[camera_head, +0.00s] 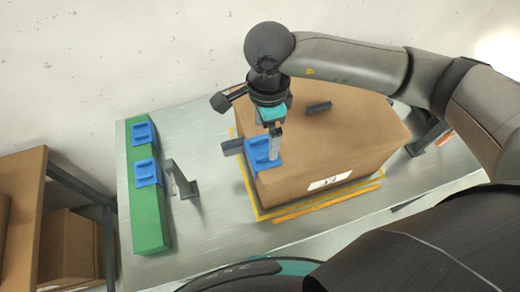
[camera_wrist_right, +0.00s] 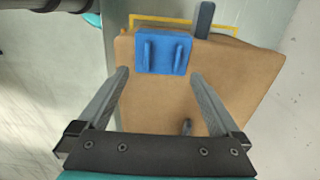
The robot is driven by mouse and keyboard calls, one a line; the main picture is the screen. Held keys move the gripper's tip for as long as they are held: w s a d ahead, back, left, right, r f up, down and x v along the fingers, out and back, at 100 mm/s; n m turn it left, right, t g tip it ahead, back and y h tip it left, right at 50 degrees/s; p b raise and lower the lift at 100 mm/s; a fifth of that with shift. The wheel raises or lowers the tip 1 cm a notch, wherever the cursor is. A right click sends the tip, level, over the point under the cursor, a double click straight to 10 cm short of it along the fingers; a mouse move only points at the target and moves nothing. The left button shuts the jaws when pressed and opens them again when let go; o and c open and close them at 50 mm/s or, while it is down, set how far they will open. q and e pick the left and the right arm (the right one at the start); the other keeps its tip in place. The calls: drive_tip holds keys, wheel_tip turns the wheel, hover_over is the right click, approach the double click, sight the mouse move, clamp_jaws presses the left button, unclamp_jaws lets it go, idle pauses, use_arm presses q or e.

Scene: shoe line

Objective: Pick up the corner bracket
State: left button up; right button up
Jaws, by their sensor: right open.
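A blue corner bracket (camera_head: 258,158) sits on the near-left top corner of the cardboard box (camera_head: 340,130). It also shows in the right wrist view (camera_wrist_right: 163,50), with two raised ribs on its face. My right gripper (camera_head: 273,150) is pointed down at this bracket in the head view and hides part of it. In the right wrist view its two fingers (camera_wrist_right: 159,75) are spread apart, with the bracket just beyond and between their tips. Nothing is held between them. Whether a finger touches the bracket cannot be told. My left gripper is not in view.
Two more blue brackets (camera_head: 147,172) sit on a green block (camera_head: 151,225) at the left of the metal table (camera_head: 215,225). A grey upright post (camera_head: 181,180) stands between block and box. Yellow strips (camera_head: 325,205) edge the box. A dark piece (camera_head: 319,107) lies on top.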

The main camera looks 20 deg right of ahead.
sight(266, 151)
wheel_tip(266, 151, down, 5)
drive_tip(key=shift+w+d+f+p, duration=0.1)
drive_tip(key=shift+w+p, duration=0.05)
drive_tip(key=shift+p, duration=0.25)
drive_tip(key=shift+c, duration=0.2)
drive_tip(key=c, duration=1.4)
